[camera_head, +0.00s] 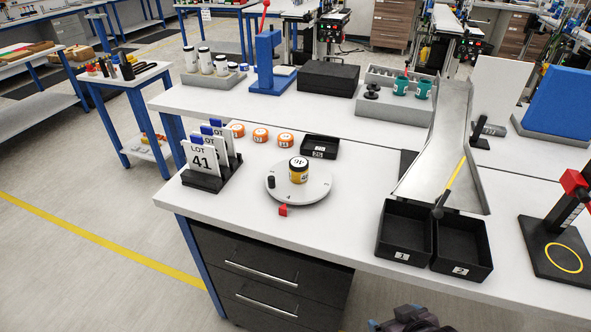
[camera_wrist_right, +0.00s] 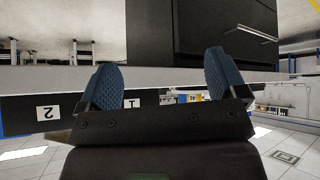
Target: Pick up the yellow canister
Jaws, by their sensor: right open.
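The yellow canister (camera_head: 298,172) has a black lid and a numbered label. It stands upright on a round light-grey turntable (camera_head: 311,189) on the white table. My right gripper (camera_head: 408,320) shows only in part at the bottom edge of the head view, in front of and below the table edge, well apart from the canister. In the right wrist view the two blue ridged fingers (camera_wrist_right: 162,78) are spread with nothing between them. I cannot clearly make out the canister in that view. My left gripper is in neither view.
A black peg (camera_head: 271,182) stands on the turntable; a red block (camera_head: 283,211) lies in front. Two black bins (camera_head: 462,262) and a grey chute (camera_head: 437,150) are right.

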